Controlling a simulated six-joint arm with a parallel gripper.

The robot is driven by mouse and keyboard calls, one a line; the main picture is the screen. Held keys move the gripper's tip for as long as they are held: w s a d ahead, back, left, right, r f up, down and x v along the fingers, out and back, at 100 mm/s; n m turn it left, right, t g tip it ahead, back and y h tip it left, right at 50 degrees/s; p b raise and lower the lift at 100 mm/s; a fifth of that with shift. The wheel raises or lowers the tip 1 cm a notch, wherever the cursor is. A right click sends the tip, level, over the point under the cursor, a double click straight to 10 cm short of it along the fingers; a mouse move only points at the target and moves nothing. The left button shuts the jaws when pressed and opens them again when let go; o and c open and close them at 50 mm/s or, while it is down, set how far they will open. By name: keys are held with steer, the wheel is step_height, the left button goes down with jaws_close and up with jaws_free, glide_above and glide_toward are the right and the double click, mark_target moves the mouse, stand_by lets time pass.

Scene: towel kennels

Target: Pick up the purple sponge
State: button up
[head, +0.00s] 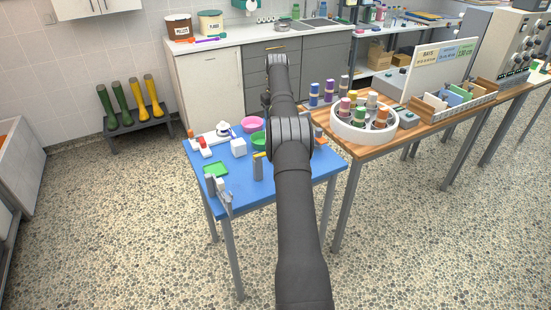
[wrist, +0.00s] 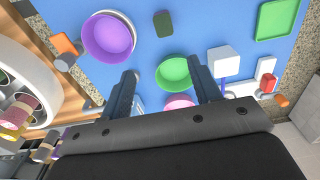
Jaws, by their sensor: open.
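I cannot make out a purple sponge in either view. The clearest purple thing on the blue table is a round purple bowl (wrist: 108,36) at the upper left of the wrist view. A pink bowl (wrist: 179,101) is partly hidden by my gripper's body. In the head view my arm hides my gripper and part of the table.
The blue table (head: 235,192) also holds a white cube (head: 238,148), a green tray (head: 216,169) and upright grey items (head: 220,190) at the near left corner. Orange pieces (wrist: 66,45) lie near the edges. A wooden table with a round white rack (head: 338,126) stands to the right.

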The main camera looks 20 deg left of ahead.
steer(key=f, duration=1.1)
steer(key=shift+s+f, duration=0.2)
steer(key=shift+f, duration=0.05)
steer(key=shift+s+f, duration=0.15)
steer(key=shift+f, duration=1.25)
steer(key=shift+s+f, duration=0.1)
steer(key=shift+f, duration=1.25)
steer(key=c, duration=1.1)
